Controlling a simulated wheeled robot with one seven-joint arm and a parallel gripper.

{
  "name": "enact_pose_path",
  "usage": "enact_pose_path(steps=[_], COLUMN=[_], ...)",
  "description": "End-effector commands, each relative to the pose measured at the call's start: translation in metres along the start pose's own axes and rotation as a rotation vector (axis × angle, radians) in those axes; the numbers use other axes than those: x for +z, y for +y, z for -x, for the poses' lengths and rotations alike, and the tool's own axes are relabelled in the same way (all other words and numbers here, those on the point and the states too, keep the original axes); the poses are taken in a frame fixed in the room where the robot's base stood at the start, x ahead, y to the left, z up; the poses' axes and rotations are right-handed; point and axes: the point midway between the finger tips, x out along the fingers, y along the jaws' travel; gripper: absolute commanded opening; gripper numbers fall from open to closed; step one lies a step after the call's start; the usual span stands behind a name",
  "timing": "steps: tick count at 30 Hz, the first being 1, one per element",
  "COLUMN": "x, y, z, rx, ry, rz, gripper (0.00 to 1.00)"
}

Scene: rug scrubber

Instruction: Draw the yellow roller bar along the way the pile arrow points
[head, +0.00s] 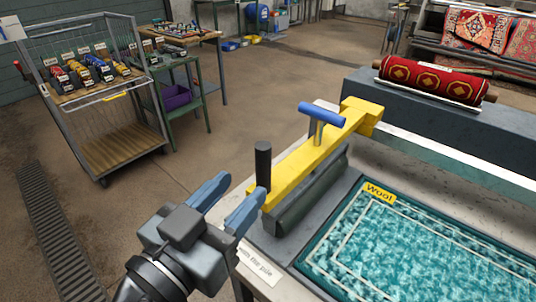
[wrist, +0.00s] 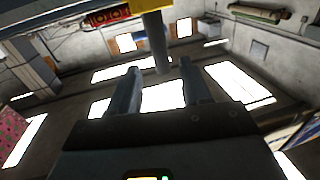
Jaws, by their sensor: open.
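The yellow roller bar (head: 302,165) lies at the left of the teal rug (head: 400,255), with a dark roller beneath it. A black upright grip (head: 263,164) stands at its near end, and a blue T-handle (head: 322,114) stands farther along. My gripper (head: 238,195) is open and empty, just left of the near end. In the wrist view, the black grip (wrist: 155,42) appears ahead, between the lines of my open fingers (wrist: 160,75), with a yellow piece (wrist: 150,5) above it. Contact is not visible. I cannot make out a pile arrow; a partly hidden label (head: 256,264) mentions the pile.
A rolled red rug (head: 432,80) rests on the grey block behind. A wire cart (head: 95,95) with labelled items and a green table (head: 180,95) stand left. Floor between cart and bench is clear.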

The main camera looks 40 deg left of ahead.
Motion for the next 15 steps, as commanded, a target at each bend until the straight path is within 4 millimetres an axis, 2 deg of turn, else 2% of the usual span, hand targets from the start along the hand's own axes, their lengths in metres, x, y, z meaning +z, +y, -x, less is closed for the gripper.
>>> enact_pose_path(steps=[15], x=[-0.001], y=[0.0], z=[-0.067], rx=[0.002], ry=[-0.001], rz=[0.002], gripper=[0.48])
